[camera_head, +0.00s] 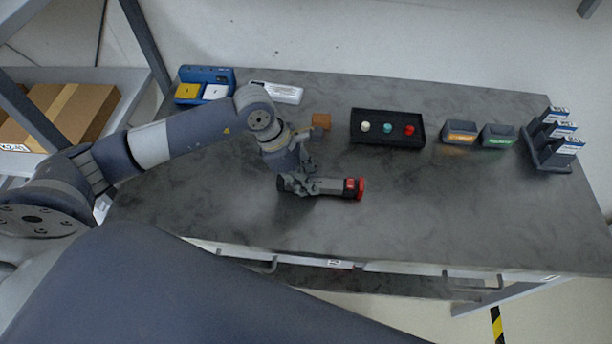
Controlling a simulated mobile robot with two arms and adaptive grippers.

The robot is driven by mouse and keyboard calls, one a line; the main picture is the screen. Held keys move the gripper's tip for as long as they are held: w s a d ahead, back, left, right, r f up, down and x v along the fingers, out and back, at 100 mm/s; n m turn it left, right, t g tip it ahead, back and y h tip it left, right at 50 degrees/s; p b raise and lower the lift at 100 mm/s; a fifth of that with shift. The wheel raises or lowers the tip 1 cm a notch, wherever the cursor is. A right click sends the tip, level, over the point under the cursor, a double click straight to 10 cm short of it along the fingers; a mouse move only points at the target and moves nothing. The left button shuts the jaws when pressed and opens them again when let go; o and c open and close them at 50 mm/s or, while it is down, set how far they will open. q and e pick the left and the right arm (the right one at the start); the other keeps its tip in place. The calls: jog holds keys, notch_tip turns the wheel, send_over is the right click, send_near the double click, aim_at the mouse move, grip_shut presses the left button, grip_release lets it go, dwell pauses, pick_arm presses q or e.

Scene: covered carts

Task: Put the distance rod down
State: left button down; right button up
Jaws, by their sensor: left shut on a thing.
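My left arm comes in from the left, and its gripper (312,184) is low over the middle of the grey cart top (450,205). It is shut on a short dark rod with a red end (355,188), which looks like the distance rod. The rod lies about level, with its red end pointing right. The gripper hides part of it, and I cannot tell whether it touches the top. My right gripper is not in view.
Behind the gripper are an orange-brown block (321,121) and a black tray (387,142) with white, teal and red knobs. Two small bins (460,132), a rack (550,150), a blue case (206,75) and a white device (277,92) stand around. The front right is clear.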

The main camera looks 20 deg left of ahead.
pick_arm(q)
jog(key=shift+f, duration=0.1)
jog(key=c, duration=1.4)
grip_release()
jog(key=shift+o, duration=0.2)
jog(key=shift+r, duration=0.3)
jog(key=b+v, duration=0.2)
jog(key=v, duration=0.9)
jog(key=shift+r+b, duration=0.3)
jog(key=shift+r, duration=0.05)
jog(key=shift+a, duration=0.15)
